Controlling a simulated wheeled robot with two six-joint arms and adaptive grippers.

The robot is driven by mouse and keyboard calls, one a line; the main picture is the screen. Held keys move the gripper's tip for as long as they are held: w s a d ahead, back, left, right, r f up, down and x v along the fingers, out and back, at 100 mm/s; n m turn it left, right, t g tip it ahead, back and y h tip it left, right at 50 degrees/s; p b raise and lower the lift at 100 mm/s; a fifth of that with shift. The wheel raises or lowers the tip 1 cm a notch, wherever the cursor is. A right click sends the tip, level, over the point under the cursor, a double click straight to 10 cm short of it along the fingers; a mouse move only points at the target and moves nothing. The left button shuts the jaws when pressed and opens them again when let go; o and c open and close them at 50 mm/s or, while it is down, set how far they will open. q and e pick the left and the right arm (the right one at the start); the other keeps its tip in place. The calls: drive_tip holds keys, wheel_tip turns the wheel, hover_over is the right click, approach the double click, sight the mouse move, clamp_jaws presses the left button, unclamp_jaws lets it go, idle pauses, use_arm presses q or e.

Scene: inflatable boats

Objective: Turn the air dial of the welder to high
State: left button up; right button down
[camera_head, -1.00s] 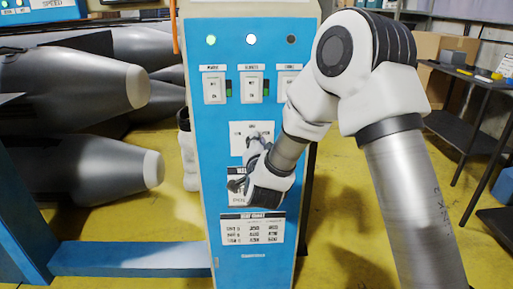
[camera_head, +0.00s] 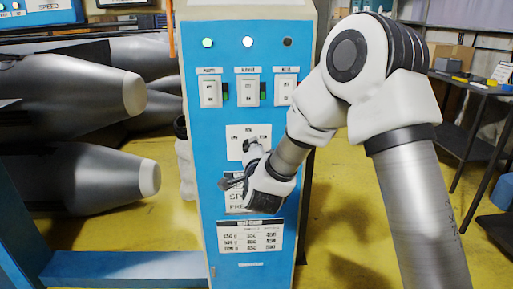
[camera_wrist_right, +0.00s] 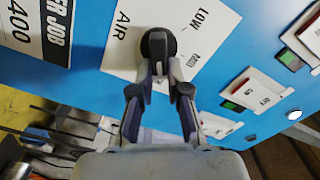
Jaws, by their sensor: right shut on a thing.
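The welder (camera_head: 215,135) is a tall blue panel in the middle of the head view. Its air dial (camera_wrist_right: 158,42) is a black knob on a white plate marked AIR, LOW and MED in the right wrist view. My right gripper (camera_wrist_right: 159,72) is shut on the dial's handle, one finger on each side. The HIGH mark is not readable, and I cannot tell which mark the dial points to. My left gripper is not in view.
Several labelled switches (camera_head: 248,90) and indicator lights (camera_head: 247,42) sit above the dial. A printed table (camera_head: 250,236) is below it. Grey boat tubes (camera_head: 85,180) lie at the left. A dark shelf table (camera_head: 470,85) stands at the right, with yellow floor between.

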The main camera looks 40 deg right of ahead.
drive_tip(key=c, duration=1.1)
unclamp_jaws()
drive_tip(key=shift+r, duration=0.1)
drive_tip(key=shift+c, duration=0.2)
drive_tip(key=shift+w, duration=0.1)
drive_tip(key=v, duration=1.2)
drive_tip(key=shift+d, duration=0.1)
